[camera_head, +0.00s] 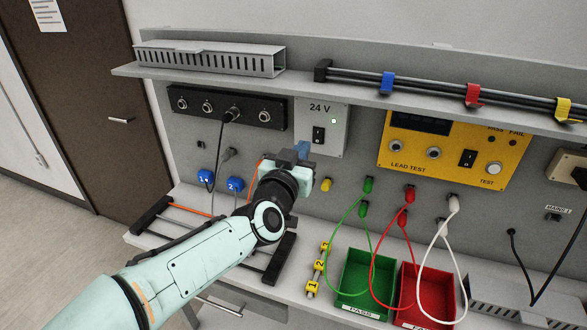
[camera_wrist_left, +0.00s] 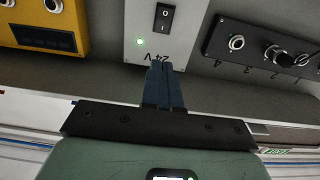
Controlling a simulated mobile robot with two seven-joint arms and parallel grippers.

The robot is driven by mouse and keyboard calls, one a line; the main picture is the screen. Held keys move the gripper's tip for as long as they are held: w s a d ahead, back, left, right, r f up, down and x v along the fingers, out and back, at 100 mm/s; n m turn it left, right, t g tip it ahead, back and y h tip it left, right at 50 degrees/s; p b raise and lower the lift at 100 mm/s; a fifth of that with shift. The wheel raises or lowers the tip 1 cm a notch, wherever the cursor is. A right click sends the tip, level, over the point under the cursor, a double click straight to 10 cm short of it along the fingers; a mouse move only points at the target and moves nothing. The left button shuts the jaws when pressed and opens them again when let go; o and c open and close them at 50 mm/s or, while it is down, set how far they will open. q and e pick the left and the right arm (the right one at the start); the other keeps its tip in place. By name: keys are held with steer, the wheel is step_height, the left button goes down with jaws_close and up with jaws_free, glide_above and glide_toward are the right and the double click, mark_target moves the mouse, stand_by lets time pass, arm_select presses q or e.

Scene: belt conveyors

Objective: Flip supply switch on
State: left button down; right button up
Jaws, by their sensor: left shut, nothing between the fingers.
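The 24 V supply panel (camera_head: 340,137) is light grey, with a black rocker switch (camera_head: 318,135) and a small light (camera_head: 333,121). The wrist view shows the same switch (camera_wrist_left: 165,18) and the light (camera_wrist_left: 140,42) glowing green. I cannot tell for sure which side of the rocker is pressed in. My left gripper (camera_head: 303,149) is in front of the panel, just below and left of the switch. In the wrist view its blue fingers (camera_wrist_left: 164,70) are shut together and empty, apart from the rocker in the picture. My right gripper is out of view.
A black socket strip (camera_head: 222,106) is to the left. Green (camera_head: 352,291) and red (camera_head: 412,310) bins with hanging leads stand on the bench. A shelf (camera_head: 360,95) overhangs the panels.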

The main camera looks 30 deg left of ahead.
arm_select(q)
steer(key=v, duration=0.4)
steer(key=shift+s+r+b, duration=0.25)
steer(key=shift+r+b, duration=0.05)
steer(key=shift+r, duration=0.05)
steer(key=shift+d, duration=0.1)
